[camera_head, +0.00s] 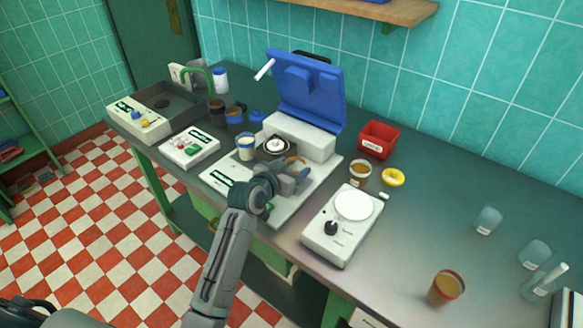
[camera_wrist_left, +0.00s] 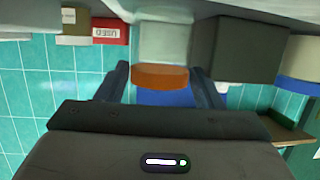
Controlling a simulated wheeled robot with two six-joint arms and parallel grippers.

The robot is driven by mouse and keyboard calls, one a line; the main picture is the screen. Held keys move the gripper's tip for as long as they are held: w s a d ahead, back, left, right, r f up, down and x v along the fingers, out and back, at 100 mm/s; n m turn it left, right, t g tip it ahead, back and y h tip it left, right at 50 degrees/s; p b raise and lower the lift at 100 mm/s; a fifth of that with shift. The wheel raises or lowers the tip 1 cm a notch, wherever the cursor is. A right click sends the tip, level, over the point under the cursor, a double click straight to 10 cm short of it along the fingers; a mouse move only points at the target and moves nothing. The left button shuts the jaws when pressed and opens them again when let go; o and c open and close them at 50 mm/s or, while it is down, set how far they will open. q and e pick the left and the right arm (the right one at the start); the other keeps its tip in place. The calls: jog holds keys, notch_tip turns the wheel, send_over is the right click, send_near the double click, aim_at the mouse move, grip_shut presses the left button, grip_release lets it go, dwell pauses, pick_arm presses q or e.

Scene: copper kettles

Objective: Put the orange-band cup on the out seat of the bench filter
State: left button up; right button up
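The bench filter (camera_head: 222,178) stands mid-bench, with a pale base, a white housing and a raised blue lid (camera_head: 308,90). My left gripper (camera_head: 292,172) is low over the right part of its base. The orange-band cup (camera_head: 297,159) shows there only as an orange arc, the rest hidden by my gripper. In the left wrist view, which is upside down, the cup's orange band (camera_wrist_left: 160,77) lies between my fingers, which close around it with little or no gap. Whether the cup touches the seat is hidden. My right gripper is not in view.
A blue-banded cup (camera_head: 246,149) stands left of the filter's dark block (camera_head: 275,148). A red bin (camera_head: 378,139), an amber cup (camera_head: 360,173), a yellow ring (camera_head: 393,177) and a white scale-like device (camera_head: 340,228) are to the right. Clear glassware stands farther right.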

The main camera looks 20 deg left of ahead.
pick_arm(q)
jog(key=shift+r, duration=0.2)
jog(key=b+v, duration=0.1)
jog(key=v, duration=0.9)
jog(key=shift+s+r+b, duration=0.1)
jog(key=shift+s+b, duration=0.2)
jog(key=shift+b, duration=0.1)
jog(key=shift+s+a+r, duration=0.2)
jog(key=shift+s+r, duration=0.05)
jog(key=shift+s, duration=0.35)
